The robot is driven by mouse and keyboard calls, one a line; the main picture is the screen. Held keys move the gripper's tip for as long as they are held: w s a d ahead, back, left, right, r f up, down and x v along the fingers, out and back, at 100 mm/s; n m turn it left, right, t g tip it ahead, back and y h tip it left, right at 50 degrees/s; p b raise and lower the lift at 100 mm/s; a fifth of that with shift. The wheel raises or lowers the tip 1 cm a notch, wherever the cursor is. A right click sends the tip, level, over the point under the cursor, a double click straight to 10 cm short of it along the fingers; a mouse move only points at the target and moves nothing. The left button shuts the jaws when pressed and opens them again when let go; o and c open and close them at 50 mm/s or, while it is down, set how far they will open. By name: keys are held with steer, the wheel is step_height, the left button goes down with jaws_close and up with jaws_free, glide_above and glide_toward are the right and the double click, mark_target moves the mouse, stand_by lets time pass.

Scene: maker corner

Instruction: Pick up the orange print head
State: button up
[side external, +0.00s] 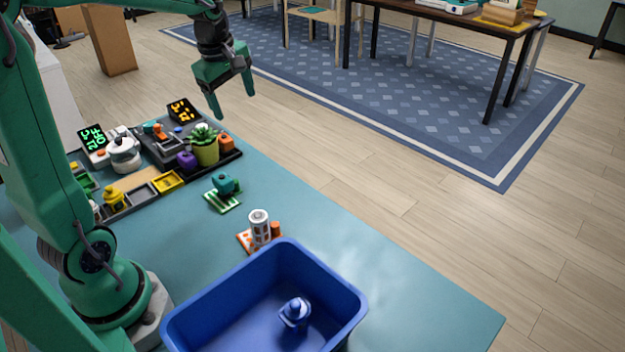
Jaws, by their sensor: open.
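My gripper (234,106) is open and empty, with its fingers pointing down. It is raised near the far end of the teal table (400,285). An orange-and-white striped piece (246,240) with a grey-white cylinder (260,226) and a short orange cylinder (276,230) stands behind the blue bin (345,310). A small orange block (226,142) sits beside the potted plant (205,145), below my gripper in the picture. I cannot tell for sure which orange piece is the print head. My gripper appears apart from both.
A blue piece (295,313) lies in the bin. A teal piece (226,184) stands on a green striped base. A purple piece (186,160), a yellow piece (114,197), dark trays and lit displays (182,110) crowd the left. The table's right side is clear.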

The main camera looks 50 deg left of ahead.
steer(key=w+a+f+n+g, duration=0.1)
steer(key=w+a+f+n, duration=0.3)
steer(key=a+f+n, duration=0.35)
steer(key=n+g, duration=0.1)
steer(key=n, duration=0.8)
glide_above(224, 135)
steer(key=shift+h, duration=0.4)
step_height(224, 135, down, 6)
steer(key=shift+a+r, duration=0.1)
steer(key=shift+s+f, duration=0.1)
steer(key=shift+f, duration=3.8)
steer(key=c, duration=1.1)
steer(key=shift+c, duration=0.2)
steer(key=shift+r, duration=0.15)
